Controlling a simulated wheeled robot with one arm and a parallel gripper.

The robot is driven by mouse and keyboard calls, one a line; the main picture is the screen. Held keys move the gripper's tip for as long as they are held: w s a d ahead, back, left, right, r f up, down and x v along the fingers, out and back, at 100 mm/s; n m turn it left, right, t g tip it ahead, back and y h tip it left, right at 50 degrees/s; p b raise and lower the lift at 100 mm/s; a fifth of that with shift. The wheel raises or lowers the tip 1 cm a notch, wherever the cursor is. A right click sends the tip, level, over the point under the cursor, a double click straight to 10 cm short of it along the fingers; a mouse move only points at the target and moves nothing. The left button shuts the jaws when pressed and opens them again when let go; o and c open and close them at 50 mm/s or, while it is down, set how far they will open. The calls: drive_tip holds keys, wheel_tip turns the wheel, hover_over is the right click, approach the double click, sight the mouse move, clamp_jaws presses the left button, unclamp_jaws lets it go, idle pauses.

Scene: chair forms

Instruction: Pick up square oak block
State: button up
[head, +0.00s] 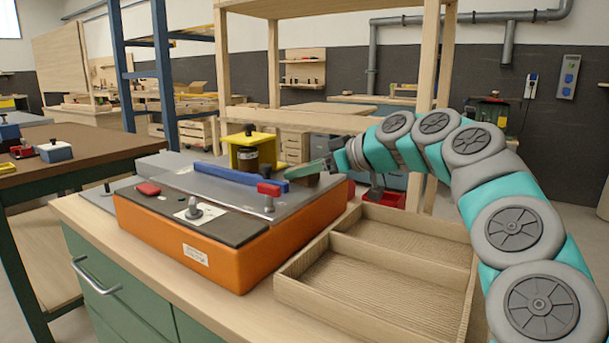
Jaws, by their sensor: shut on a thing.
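My gripper (312,170) is at the end of my grey and teal arm, low over the right rear part of the orange machine (220,245) with its grey top. Its teal finger points left and its jaws are shut on a small brownish block (322,181), which shows only partly below the finger. This appears to be the square oak block. Its full shape is hidden, and I cannot tell whether it touches the grey top.
A wooden tray with two empty compartments (375,292) stands right of the machine. A blue bar (240,176), a red block (269,189) and a yellow stand (251,152) are close left of the gripper. A wooden frame post (424,140) rises behind my arm.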

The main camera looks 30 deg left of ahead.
drive_tip(key=c, duration=0.5)
drive_tip(key=shift+r, duration=0.1)
wheel_tip(320, 180, up, 5)
drive_tip(key=p, duration=0.4)
wheel_tip(320, 180, up, 2)
drive_tip(key=shift+r, duration=0.25)
drive_tip(key=shift+w+r, duration=0.15)
drive_tip(key=shift+r, duration=0.9)
